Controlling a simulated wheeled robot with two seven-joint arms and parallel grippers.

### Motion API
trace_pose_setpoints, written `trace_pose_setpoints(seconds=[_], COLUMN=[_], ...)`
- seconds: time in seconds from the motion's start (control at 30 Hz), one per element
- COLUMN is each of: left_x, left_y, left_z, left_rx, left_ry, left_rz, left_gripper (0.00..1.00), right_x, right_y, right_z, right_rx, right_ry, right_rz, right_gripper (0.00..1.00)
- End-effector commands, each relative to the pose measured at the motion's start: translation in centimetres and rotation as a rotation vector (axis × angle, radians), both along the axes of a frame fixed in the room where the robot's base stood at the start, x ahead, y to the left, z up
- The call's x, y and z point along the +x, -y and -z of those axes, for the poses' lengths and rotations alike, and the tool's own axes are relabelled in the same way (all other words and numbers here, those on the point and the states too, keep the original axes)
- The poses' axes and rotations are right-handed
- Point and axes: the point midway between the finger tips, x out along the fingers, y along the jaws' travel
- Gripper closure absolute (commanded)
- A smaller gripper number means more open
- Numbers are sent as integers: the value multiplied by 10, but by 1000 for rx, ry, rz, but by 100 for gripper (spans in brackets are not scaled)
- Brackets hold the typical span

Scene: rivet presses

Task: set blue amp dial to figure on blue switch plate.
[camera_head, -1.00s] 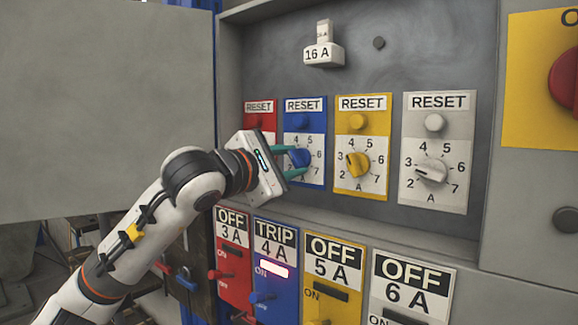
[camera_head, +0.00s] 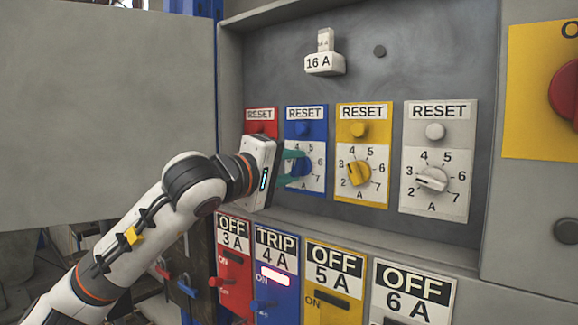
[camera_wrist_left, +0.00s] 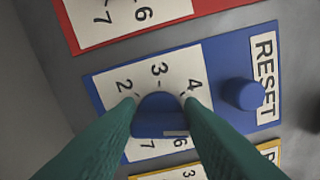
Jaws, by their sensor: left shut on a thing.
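The blue amp dial (camera_head: 304,167) is on the blue plate (camera_head: 317,187) in the upper row, under a blue RESET button. Its scale runs from 2 to 7. My left gripper (camera_head: 296,167) is shut on the dial, one green finger on each side. In the left wrist view, the blue dial (camera_wrist_left: 160,116) sits between the fingertips, which lie near the 2 and the 4. A small pale mark shows on its edge near the 6, but the setting is unclear. The blue switch plate (camera_head: 285,297) below reads TRIP 4 A, with a lit pink window.
The yellow dial (camera_head: 358,172) and white dial (camera_head: 432,179) are close on the right. The red plate (camera_head: 261,114) is mostly behind my gripper. A grey door (camera_head: 110,110) stands open at left. A 16 A fuse (camera_head: 325,63) is above.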

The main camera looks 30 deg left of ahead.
Motion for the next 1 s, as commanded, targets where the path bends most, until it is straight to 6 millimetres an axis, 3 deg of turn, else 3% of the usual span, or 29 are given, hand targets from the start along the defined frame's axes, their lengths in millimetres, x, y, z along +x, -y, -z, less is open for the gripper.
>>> trace_pose_setpoints(seconds=[0.3, 0.87, 0.9, 1.0], left_x=[0, 0, 0, 0], left_y=[1, 2, 2, 1], left_z=[1, 2, 3, 2], left_rx=[130, 158, 158, 157], left_ry=[6, 6, 4, 6], left_rz=[2, 2, 3, 2], left_gripper=[88, 88, 61, 44], right_x=[0, 1, 1, 1], right_y=[0, 1, 1, 1], right_z=[-2, -3, -3, -3], right_rx=[-1, -1, -1, -1], right_ry=[0, 0, 0, 0], right_rz=[0, 0, 0, 0], right_gripper=[0, 0, 0, 0])
